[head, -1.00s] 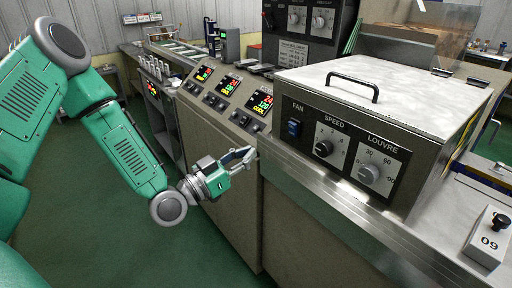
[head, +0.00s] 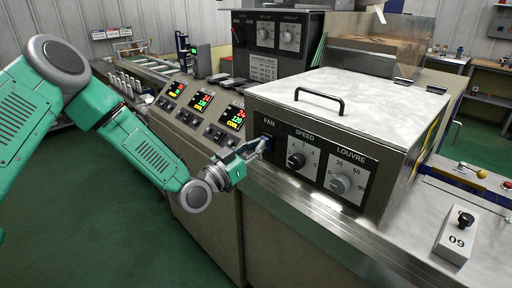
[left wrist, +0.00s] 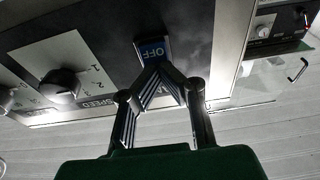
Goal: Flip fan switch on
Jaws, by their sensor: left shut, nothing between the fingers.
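The fan switch (head: 267,137) is a small blue rocker under the word FAN on the dark front panel of a steel box (head: 340,118). In the left wrist view the switch (left wrist: 152,48) shows the word OFF, upside down. My left gripper (head: 262,146) is shut and empty, with its tips right at the switch and partly covering it in the head view. In the left wrist view the closed fingertips (left wrist: 158,70) overlap the edge of the blue rocker. I cannot tell whether they touch it. My right gripper is not in view.
The speed knob (head: 297,160) and louvre knob (head: 340,184) sit to the right of the switch. A console with lit displays (head: 201,102) stands to the left. A handle (head: 318,98) rises from the box lid. A steel ledge (head: 300,208) runs below the panel.

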